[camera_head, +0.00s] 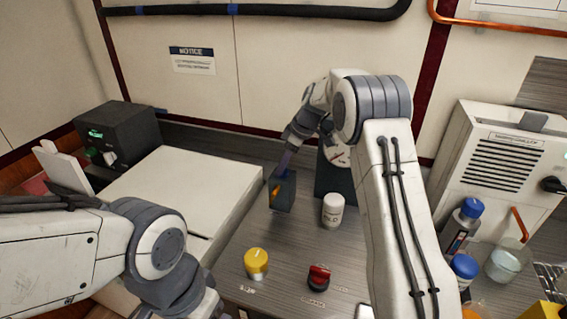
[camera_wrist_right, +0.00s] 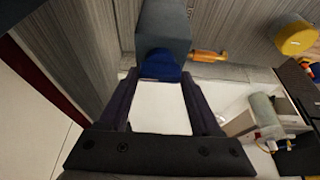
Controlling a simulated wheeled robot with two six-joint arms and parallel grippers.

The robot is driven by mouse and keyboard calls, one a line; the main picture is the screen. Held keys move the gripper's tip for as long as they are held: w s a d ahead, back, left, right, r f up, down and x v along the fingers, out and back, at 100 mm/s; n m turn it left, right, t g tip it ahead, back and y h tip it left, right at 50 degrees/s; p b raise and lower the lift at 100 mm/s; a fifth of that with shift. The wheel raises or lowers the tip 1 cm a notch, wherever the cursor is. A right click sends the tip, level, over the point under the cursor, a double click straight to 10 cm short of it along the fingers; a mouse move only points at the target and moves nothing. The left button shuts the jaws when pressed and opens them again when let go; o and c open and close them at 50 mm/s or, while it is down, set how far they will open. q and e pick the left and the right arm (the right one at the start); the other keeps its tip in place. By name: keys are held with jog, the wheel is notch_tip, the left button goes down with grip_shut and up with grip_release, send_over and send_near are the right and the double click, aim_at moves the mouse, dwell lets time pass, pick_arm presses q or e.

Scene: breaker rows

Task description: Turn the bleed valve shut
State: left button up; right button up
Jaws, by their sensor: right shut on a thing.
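A dark valve block (camera_head: 288,196) stands upright on the grey counter, with an orange lever (camera_head: 275,190) on its side. In the right wrist view the block (camera_wrist_right: 163,28) has a blue knob (camera_wrist_right: 160,66) at its near end, and the orange lever (camera_wrist_right: 208,56) sticks out to the right. My right gripper (camera_head: 286,163) reaches the block's top from above. Its fingers (camera_wrist_right: 160,80) are shut on the blue knob, one on each side. The knob is hidden in the head view. My left arm is at lower left; its fingers are not visible.
A white bottle (camera_head: 333,211) stands just right of the block. A yellow knob (camera_head: 256,262) and a red knob (camera_head: 318,277) sit nearer on the counter. Blue-capped bottles (camera_head: 461,229) stand at right. A white raised surface (camera_head: 180,200) lies to the left.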

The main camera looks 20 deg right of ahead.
jog(key=o, duration=1.4)
jog(key=b+v, duration=0.1)
jog(key=v, duration=0.9)
jog(key=shift+d+r, duration=0.1)
jog(key=shift+r, duration=0.15)
jog(key=shift+w, duration=0.1)
jog(key=p+x, duration=0.1)
jog(key=x, duration=0.9)
jog(key=shift+f, duration=0.25)
